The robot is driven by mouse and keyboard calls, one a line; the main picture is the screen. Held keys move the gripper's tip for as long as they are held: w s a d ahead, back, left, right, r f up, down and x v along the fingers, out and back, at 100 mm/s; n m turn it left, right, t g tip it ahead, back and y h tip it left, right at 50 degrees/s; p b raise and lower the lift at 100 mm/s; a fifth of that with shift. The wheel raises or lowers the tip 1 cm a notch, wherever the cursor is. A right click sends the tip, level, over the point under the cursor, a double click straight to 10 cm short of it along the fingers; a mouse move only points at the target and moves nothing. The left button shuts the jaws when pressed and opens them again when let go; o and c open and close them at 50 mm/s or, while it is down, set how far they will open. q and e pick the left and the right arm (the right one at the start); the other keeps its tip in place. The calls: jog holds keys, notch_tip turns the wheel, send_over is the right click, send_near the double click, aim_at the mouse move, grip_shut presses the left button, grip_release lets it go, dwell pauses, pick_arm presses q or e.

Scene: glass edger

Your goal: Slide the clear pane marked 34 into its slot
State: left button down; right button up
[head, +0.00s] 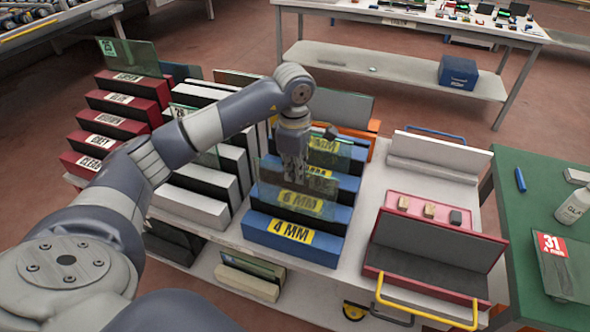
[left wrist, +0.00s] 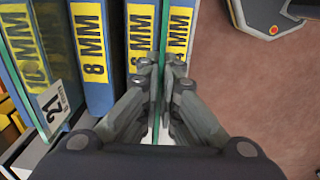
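My left gripper (head: 293,172) is over the blue rack and shut on the upper edge of a clear, green-tinted pane (head: 285,203). In the left wrist view the gripper (left wrist: 163,75) has a finger on each side of the pane (left wrist: 160,25), seen edge-on between the 6 MM and 4 MM labels. The pane stands upright in front of the 6 MM block; whether its lower edge is seated in a slot is hidden. I cannot read a number on it. The blue rack (head: 257,237) has stepped blocks labelled 4 MM, 6 MM, 8 MM and 10 MM. My right gripper is not in view.
A pane marked 21 (left wrist: 52,100) stands farther back in the blue rack. A red rack (head: 110,128) and a white rack (head: 190,203) stand to the left. An open red case (head: 432,262) lies to the right. A pane marked 31 (head: 552,245) is on the green table.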

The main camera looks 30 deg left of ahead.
aim_at(295, 201)
pick_arm(q)
notch_tip(295, 201, down, 3)
jog(key=shift+f+b, duration=0.1)
jog(key=shift+b, duration=0.9)
notch_tip(295, 201, down, 3)
jog(key=shift+f+b, duration=0.1)
jog(key=shift+b, duration=1.15)
notch_tip(295, 201, down, 2)
jog(key=shift+f+b, duration=0.15)
jog(key=shift+b, duration=0.8)
jog(key=shift+f+b, duration=0.55)
jog(key=shift+f, duration=0.2)
jog(key=shift+f, duration=0.1)
jog(key=shift+f+b, duration=0.25)
jog(key=shift+b, duration=0.1)
jog(key=c, duration=1.7)
grip_release()
